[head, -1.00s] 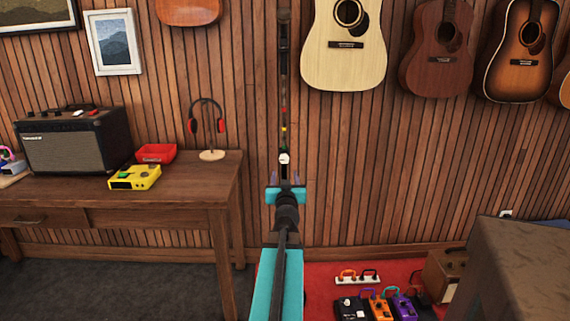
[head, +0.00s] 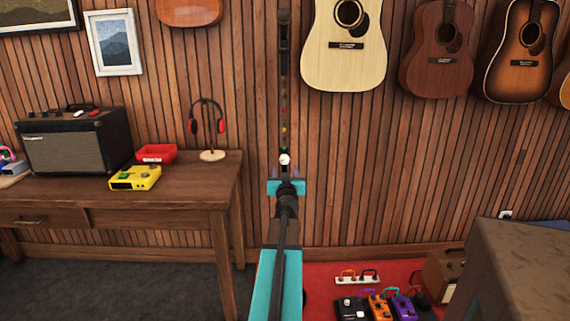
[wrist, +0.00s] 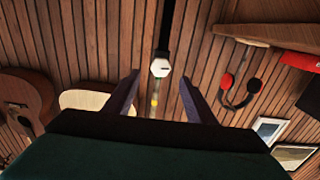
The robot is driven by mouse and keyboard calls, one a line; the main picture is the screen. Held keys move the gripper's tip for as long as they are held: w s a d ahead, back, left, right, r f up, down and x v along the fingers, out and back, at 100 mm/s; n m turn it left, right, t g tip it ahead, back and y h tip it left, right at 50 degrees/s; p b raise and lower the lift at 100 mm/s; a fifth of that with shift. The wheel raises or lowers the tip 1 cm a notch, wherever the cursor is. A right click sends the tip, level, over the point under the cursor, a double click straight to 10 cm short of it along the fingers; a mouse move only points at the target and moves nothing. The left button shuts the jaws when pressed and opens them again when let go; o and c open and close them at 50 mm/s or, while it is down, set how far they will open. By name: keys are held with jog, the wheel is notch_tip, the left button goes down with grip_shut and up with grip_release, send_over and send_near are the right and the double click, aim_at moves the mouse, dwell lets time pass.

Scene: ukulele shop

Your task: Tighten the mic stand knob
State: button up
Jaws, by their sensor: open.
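The mic stand knob (head: 284,159) is a small white knob on the upright stand, just above my gripper in the head view. In the wrist view the pale knob (wrist: 160,68) has a six-sided face with a short dark mark. The dark, slim mic stand (head: 284,65) rises in front of the wooden wall. It also shows in the wrist view (wrist: 164,27). My gripper (wrist: 159,80) is open, with one finger on each side of the knob in the picture. I see no contact. My arm hides the lower stand in the head view.
Guitars (head: 345,65) hang on the wall. Several pedals lie on the red rug (head: 318,275), near a large dark box (head: 515,275).

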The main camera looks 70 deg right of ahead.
aim_at(285, 160)
jog(key=shift+p+x, duration=0.35)
jog(key=shift+x, duration=3.65)
jog(key=c, duration=1)
jog(key=shift+w+a+f, duration=0.1)
jog(key=shift+w+a, duration=0.05)
jog(key=shift+a, duration=0.1)
jog(key=shift+c, duration=0.2)
jog(key=shift+d+r, duration=0.2)
